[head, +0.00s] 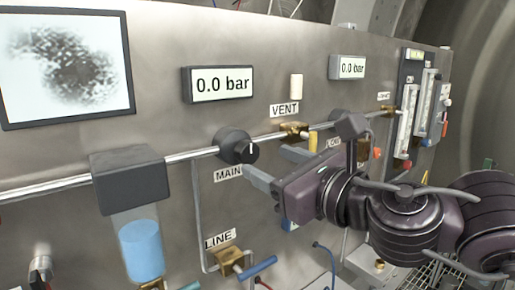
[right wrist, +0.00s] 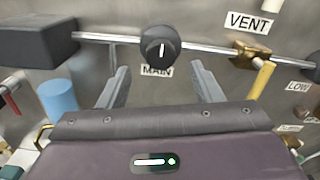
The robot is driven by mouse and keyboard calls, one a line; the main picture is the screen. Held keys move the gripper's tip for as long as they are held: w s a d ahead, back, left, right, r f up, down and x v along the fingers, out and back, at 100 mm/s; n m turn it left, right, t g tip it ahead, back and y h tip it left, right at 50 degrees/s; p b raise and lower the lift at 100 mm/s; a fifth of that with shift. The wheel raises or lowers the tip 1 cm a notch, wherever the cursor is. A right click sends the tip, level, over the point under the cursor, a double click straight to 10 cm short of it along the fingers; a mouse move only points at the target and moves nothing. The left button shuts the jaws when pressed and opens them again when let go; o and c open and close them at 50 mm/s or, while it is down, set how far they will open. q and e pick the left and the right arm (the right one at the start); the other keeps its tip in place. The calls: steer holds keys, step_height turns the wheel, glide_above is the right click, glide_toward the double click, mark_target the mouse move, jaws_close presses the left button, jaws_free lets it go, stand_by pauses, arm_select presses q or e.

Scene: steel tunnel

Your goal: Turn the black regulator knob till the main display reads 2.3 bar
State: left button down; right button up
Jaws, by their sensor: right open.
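The black regulator knob (head: 238,146) sits on a steel pipe above the MAIN label (head: 228,173), its white mark pointing about straight up. It also shows in the right wrist view (right wrist: 160,46), ahead of and between my finger lines. The main display (head: 221,84), above the knob, reads 0.0 bar. My right gripper (head: 277,165) is open and empty, to the right of and below the knob in the head view. Its two grey fingers (right wrist: 160,72) are spread wide and apart from the knob. My left gripper is not in view.
A VENT valve (head: 293,130) with a yellow handle is right of the knob. A second display (head: 348,68) reads 0.0 bar. A filter bowl with blue liquid (head: 142,250) hangs at left. A LINE valve (head: 230,258) with a blue handle sits below.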

mark_target(251, 154)
steer(key=p+x, duration=0.1)
steer(key=x, duration=0.3)
steer(key=shift+w+a, duration=0.25)
steer(key=shift+w, duration=0.25)
steer(key=shift+w+a, duration=0.15)
steer(key=shift+w, duration=0.05)
steer(key=c, duration=1)
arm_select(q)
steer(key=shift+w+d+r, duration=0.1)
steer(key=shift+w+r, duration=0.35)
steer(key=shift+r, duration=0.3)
